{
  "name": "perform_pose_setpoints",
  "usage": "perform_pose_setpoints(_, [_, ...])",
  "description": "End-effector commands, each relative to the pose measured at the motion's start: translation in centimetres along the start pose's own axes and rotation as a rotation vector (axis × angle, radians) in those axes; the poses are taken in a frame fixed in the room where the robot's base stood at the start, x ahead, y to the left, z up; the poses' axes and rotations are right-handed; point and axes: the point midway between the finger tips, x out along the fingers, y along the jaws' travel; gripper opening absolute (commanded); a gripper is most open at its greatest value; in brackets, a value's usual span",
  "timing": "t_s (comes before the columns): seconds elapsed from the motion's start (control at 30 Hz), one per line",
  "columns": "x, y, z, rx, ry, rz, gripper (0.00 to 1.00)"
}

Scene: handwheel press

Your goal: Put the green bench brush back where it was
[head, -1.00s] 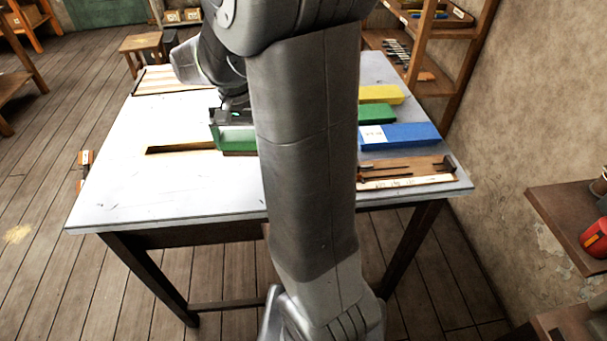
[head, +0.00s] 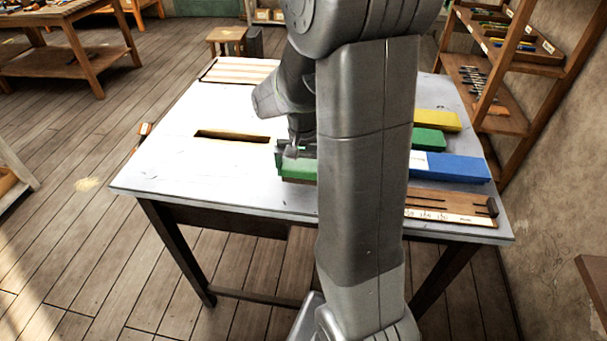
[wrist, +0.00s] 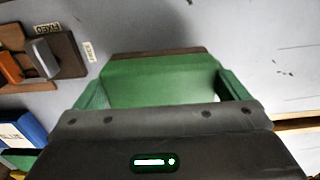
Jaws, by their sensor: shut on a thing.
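The green bench brush, a green block with a brown strip along its far edge, is in my gripper (head: 297,153). The brush (head: 298,169) shows in the head view over the near middle of the white-topped table (head: 200,180), partly hidden behind my arm. In the wrist view the brush (wrist: 160,72) fills the middle, just beyond the gripper's dark body. My gripper is shut on it. I cannot tell whether the brush touches the table top.
A long brown recess or strip (head: 232,136) lies left of the brush. On the right are yellow (head: 437,121), green (head: 429,140) and blue (head: 458,167) blocks, and a wooden tool board (head: 450,207) near the front edge. The left front of the table is clear.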

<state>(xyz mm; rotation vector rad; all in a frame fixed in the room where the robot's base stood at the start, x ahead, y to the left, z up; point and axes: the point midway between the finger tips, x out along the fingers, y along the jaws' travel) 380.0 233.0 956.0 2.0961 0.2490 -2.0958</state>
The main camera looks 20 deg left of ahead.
Motion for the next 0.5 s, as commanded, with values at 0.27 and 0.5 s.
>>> perform_pose_setpoints(0.27, [2.1, 0.0, 0.0, 0.0, 0.001, -0.001, 0.73])
perform_pose_setpoints(0.5, [2.4, 0.0, 0.0, 0.0, 0.001, 0.0, 0.73])
